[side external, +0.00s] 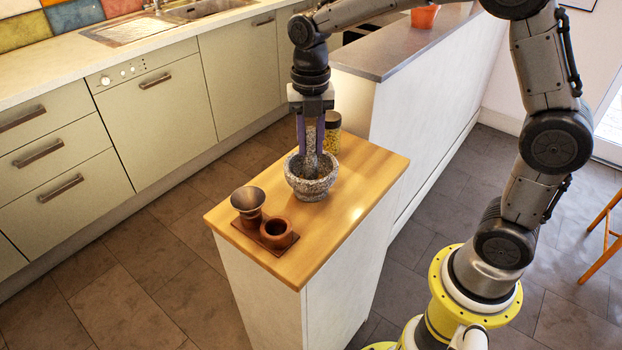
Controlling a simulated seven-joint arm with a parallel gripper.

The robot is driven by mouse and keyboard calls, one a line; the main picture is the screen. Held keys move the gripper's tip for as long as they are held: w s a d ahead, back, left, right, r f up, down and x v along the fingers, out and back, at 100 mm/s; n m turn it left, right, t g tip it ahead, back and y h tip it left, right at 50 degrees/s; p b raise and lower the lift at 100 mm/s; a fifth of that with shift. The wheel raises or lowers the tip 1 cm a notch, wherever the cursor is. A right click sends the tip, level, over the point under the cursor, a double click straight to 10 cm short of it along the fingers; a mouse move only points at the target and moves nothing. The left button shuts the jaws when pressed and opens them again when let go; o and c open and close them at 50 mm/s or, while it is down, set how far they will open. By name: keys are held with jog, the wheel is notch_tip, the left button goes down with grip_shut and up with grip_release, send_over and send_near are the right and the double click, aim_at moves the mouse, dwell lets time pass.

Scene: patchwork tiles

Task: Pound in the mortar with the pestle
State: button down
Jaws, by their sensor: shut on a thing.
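A grey speckled stone mortar (312,188) stands upright on the wooden top of a small island. My gripper (310,145) points straight down above the mortar, with its purple fingers shut on the grey stone pestle (311,162). The pestle is roughly upright, and its lower end is inside the mortar bowl. The bowl's inside is partly hidden, so I cannot tell whether the pestle touches the bottom.
A jar with yellow contents and a dark lid (332,131) stands just behind the mortar. The wooden top (362,178) is clear at right.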

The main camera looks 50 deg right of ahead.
jog(key=shift+f, duration=0.75)
jog(key=shift+r, duration=0.1)
jog(key=shift+r, duration=1.45)
jog(key=shift+r, duration=0.1)
jog(key=shift+f, duration=1.7)
jog(key=shift+r, duration=0.2)
